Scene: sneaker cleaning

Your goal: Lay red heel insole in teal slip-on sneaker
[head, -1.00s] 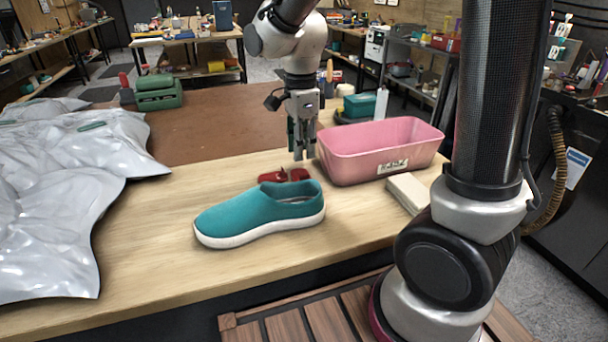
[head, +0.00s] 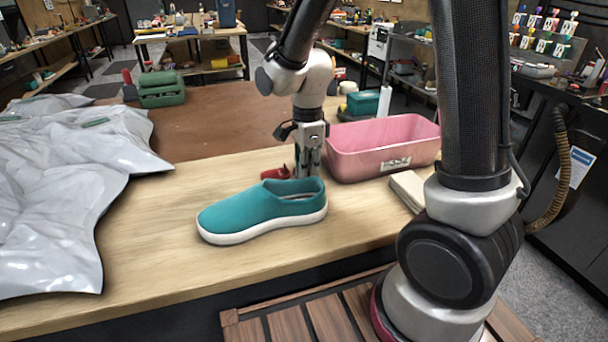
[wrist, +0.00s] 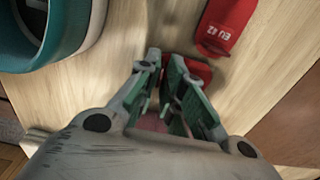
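The teal slip-on sneaker (head: 250,212) stands on the wooden table with its toe to the left and its opening up. Part of it shows at the upper left of the wrist view (wrist: 75,30). A red insole (head: 275,173) lies on the table behind the sneaker, partly hidden by it. In the wrist view, a red piece marked "EU 42" (wrist: 228,22) lies at the top, and more red (wrist: 200,70) shows beside the right fingertip. My gripper (head: 308,173) is low behind the sneaker's heel, just right of the red insole. Its fingers (wrist: 164,62) are apart, with nothing seen held between them.
A pink bin (head: 350,165) stands close on the right of my gripper. A pale block (head: 405,190) lies in front of the bin. A crumpled silvery sheet (head: 60,200) covers the table's left side. Bare wood lies left of the sneaker.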

